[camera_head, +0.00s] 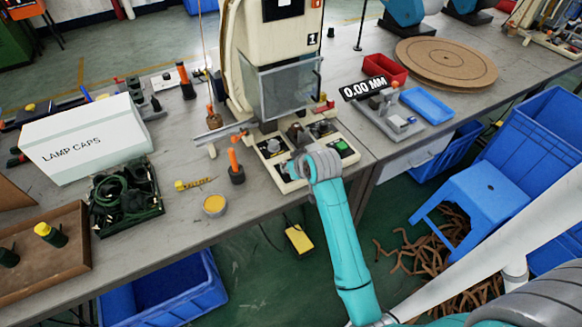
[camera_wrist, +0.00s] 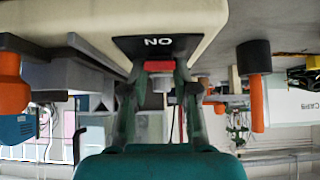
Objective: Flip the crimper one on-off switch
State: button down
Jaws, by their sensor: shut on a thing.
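Crimper one (camera_head: 285,35) is the cream machine marked 1 on the bench, with a clear guard at its front. Its cream base (camera_head: 350,152) carries dark control panels and a green button. In the wrist view, a black plate (camera_wrist: 183,46) with white ON lettering, upside down, sits on the base's edge. The red switch (camera_wrist: 159,65) is at that plate, between the fingertips of my gripper (camera_wrist: 160,76). The fingers are shut on it. In the head view my wrist is at the base's front left edge and my fingers cannot be made out.
An orange-handled tool (camera_head: 235,168) and a yellow round tin (camera_head: 214,205) stand left of the crimper base. The LAMP CAPS box (camera_head: 85,140) is further left. A 0.00 MM gauge (camera_head: 392,118) and a blue tray (camera_head: 427,105) lie to the right. A blue stool (camera_head: 487,190) stands on the floor.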

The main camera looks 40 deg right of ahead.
dwell(0.3)
jog(key=c, duration=0.9)
grip_release()
jog(key=v, duration=1.2)
